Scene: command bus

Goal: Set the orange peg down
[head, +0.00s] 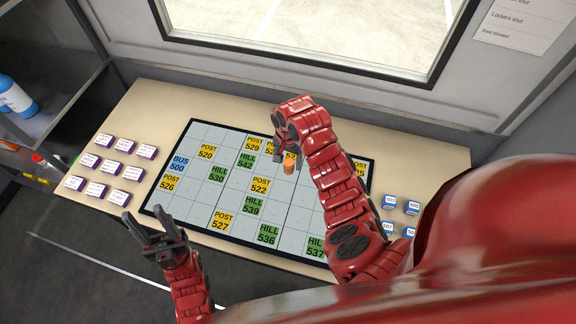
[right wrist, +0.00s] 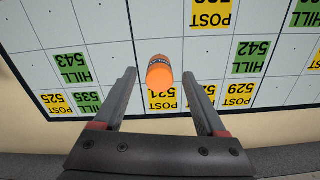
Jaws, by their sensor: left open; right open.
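The orange peg (head: 289,165) stands on the gridded map board (head: 190,192), in the board's upper middle part. In the right wrist view the peg (right wrist: 160,73) shows between the fingertips, with a gap on each side, near the yellow POST 521 label (right wrist: 162,98). My right gripper (right wrist: 160,78) is open and reaches over the board from its far side; in the head view my arm hides part of it. My left gripper (head: 154,226) is open and empty, off the board's front left edge.
Purple-edged cards (head: 103,163) lie on the table (head: 128,109) left of the board. Blue tags (head: 390,201) lie to its right. Yellow POST, green HILL and blue BUS labels dot the board. A window (head: 320,25) is behind.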

